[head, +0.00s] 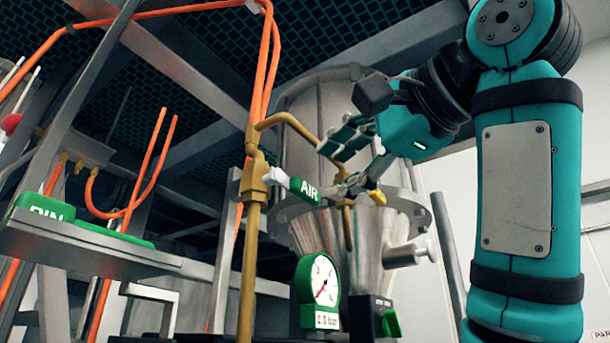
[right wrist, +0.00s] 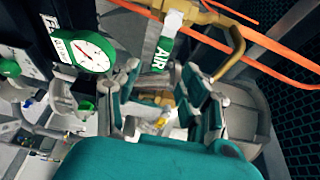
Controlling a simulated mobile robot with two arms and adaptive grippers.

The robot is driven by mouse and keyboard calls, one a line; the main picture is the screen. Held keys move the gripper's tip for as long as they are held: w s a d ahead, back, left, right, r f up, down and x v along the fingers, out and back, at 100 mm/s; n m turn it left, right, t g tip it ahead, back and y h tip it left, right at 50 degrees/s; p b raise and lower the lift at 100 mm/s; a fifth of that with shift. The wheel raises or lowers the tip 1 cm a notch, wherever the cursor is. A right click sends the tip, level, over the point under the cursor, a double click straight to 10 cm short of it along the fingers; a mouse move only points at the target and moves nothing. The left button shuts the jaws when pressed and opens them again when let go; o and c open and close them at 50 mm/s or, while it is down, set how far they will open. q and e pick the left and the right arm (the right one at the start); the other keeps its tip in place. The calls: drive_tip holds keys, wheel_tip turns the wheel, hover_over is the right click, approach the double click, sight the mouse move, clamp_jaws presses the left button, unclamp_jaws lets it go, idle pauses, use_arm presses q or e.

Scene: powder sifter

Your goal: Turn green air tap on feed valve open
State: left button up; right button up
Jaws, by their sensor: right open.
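The green air tap (head: 305,190), a flat handle with white letters AIR, sticks out to the right from a white block on a brass valve (head: 254,180) in the head view. It slopes slightly down, across the upright brass pipe. My right gripper (head: 337,166) is open, its fingers just right of and above the tap's free end. In the right wrist view the tap (right wrist: 161,54) points down toward the gap between the open fingertips of my right gripper (right wrist: 160,82). I cannot tell whether the fingers touch it. My left gripper is not in view.
A green-rimmed gauge (head: 321,285) and a green knob (head: 391,323) sit below the tap. A steel hopper (head: 360,235) stands close behind the gripper. Orange hoses (head: 262,70) run above the valve. A green BIN handle (head: 45,213) lies on a shelf at left.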

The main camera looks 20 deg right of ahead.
sight(310, 191)
drive_tip(key=p+x, duration=0.1)
drive_tip(key=x, duration=0.1)
drive_tip(key=p+x, duration=0.1)
drive_tip(key=p, duration=0.1)
drive_tip(key=p+x, duration=0.2)
drive_tip(key=shift+w+r, duration=0.35)
drive_tip(key=shift+w+a+f+p, duration=0.15)
drive_tip(key=shift+w+p, duration=0.05)
drive_tip(key=shift+w, duration=0.25)
drive_tip(key=shift+w+a+f+p, duration=0.1)
drive_tip(key=shift+w+p, duration=0.1)
drive_tip(key=shift+w, duration=0.3)
drive_tip(key=shift+w+a+f, duration=0.1)
drive_tip(key=shift+w, duration=0.3)
clamp_jaws()
